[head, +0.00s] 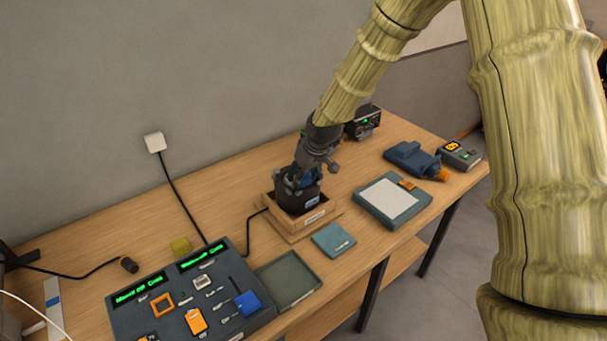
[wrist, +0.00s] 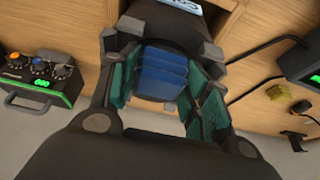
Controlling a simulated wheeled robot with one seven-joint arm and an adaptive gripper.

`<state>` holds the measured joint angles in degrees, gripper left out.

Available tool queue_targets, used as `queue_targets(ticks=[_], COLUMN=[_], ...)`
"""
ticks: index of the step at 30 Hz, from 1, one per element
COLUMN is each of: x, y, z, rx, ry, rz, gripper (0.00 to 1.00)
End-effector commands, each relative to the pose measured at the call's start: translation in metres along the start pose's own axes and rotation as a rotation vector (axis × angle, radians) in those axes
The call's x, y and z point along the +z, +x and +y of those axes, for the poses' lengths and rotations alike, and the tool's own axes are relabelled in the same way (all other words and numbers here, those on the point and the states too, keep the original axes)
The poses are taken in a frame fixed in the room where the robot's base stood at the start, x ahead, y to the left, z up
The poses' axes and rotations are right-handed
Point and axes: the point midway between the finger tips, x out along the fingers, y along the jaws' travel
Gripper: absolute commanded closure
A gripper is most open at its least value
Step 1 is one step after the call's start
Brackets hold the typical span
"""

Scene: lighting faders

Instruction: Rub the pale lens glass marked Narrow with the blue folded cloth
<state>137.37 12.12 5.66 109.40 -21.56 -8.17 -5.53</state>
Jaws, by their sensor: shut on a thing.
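My gripper (head: 305,178) is shut on the blue folded cloth (wrist: 162,73), which sits between the green finger pads in the wrist view. In the head view only a small blue bit of cloth shows between the fingers. The gripper points down at the top of a dark round lamp housing (head: 298,203) with a pale blue label, which stands in a wooden cradle (head: 321,216). The lens glass and its Narrow marking are hidden; I cannot tell whether the cloth touches the glass.
A fader console (head: 217,317) and a dark empty tray (head: 287,281) lie front left. A teal flat pad (head: 333,240) lies before the cradle. A tablet-like board (head: 390,199), a blue tool (head: 408,158) and a small meter (head: 459,154) are right. A knobbed box (wrist: 40,77) stands behind.

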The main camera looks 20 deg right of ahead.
Motion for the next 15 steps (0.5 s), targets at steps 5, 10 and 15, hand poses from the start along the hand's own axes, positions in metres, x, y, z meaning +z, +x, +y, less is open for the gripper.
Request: queue_targets(ticks=[5, 10, 15], x=[-0.004, -0.013, -0.025], y=[0.001, 0.004, 0.008], z=[0.0, 0.0, 0.0], rx=[0.0, 0.0, 0.0], ry=[0.0, 0.0, 0.0], rz=[0.0, -0.001, 0.0], gripper=[0.72, 0.72, 0.72])
